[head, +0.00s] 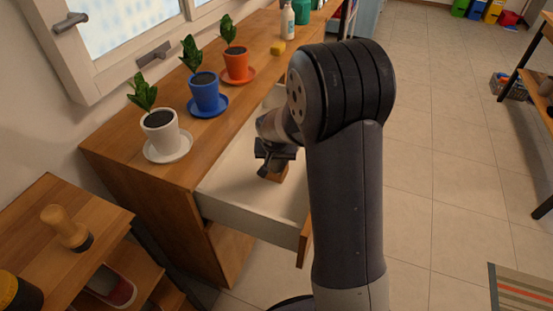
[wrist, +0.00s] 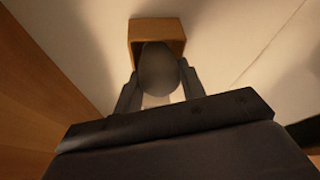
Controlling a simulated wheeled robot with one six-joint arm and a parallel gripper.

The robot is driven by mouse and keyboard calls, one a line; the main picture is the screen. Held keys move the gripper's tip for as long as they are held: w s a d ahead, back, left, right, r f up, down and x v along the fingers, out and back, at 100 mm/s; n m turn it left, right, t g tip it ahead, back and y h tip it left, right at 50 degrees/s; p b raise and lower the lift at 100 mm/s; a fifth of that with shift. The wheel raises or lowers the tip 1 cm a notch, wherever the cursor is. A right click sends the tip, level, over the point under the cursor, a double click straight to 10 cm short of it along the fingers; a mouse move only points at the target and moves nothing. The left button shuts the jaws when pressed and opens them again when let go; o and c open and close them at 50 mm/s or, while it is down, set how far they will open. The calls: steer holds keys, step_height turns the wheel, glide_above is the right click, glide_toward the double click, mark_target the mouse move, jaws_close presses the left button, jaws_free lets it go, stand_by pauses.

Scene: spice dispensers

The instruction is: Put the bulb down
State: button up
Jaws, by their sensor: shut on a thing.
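My gripper (wrist: 158,96) is shut on the bulb (wrist: 158,68), a rounded grey shape between the two fingers in the wrist view. Just beyond the bulb is a small open wooden box (wrist: 157,28), standing on the pale drawer floor. The bulb overlaps the box opening in the picture; I cannot tell whether it is inside or above it. In the head view my gripper (head: 270,165) reaches down into the open drawer (head: 235,195), and part of the wooden box (head: 280,174) shows beside it. The bulb is hidden there.
The drawer's wooden front (head: 304,243) and side walls surround my gripper. On the cabinet top stand a white pot (head: 160,135), a blue pot (head: 205,95) and an orange pot (head: 236,66), all with plants. A low wooden shelf (head: 50,205) is at lower left. Open floor lies right.

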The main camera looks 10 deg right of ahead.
steer(key=shift+s+f+b, duration=0.2)
steer(key=shift+f+b, duration=0.2)
steer(key=shift+f, duration=0.15)
steer(key=o, duration=1)
steer(key=shift+s, duration=0.1)
steer(key=shift+o, duration=0.3)
steer(key=shift+r+p, duration=0.5)
steer(key=shift+p, duration=0.2)
steer(key=p+v, duration=0.2)
steer(key=v, duration=1)
steer(key=shift+w, duration=0.25)
steer(key=shift+r, duration=0.15)
